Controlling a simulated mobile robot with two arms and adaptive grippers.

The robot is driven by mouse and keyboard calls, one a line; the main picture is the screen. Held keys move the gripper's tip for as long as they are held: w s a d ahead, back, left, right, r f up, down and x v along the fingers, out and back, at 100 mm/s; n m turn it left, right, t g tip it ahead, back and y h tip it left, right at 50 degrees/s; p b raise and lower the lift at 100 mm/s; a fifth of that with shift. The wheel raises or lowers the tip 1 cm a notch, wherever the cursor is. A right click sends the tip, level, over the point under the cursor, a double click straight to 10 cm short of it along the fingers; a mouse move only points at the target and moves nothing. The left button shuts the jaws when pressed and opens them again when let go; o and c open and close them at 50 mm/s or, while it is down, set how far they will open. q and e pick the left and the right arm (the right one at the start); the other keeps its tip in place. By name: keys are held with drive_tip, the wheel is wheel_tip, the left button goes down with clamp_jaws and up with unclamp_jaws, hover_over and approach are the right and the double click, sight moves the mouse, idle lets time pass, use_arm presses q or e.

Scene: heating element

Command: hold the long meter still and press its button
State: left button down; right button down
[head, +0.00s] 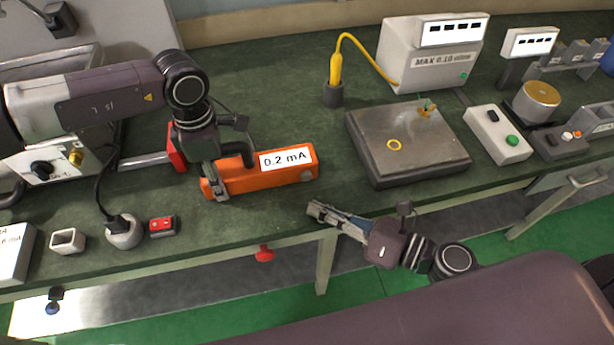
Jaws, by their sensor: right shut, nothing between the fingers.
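The long meter (285,178) is an orange bar lying on the green bench top. It has a white label reading "0.2 mA". A small grey round button (307,175) shows near its right end. My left gripper (232,168) comes down over the meter's left part, with one finger at the near side and one at the far side, and is shut on it. The fingers hide part of the meter there. My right gripper (318,211) is shut and empty at the bench's front edge, below and apart from the meter's right end.
A dark metal plate (432,150) lies right of the meter. A yellow probe (336,70) stands in a holder behind. A white box with a display (405,62) is at the back. A small red block (162,226) and a white socket (123,238) lie at front left.

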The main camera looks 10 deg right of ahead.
use_arm(q)
drive_tip(key=c, duration=0.9)
unclamp_jaws()
drive_tip(key=shift+c, duration=0.2)
drive_tip(key=shift+r, duration=0.1)
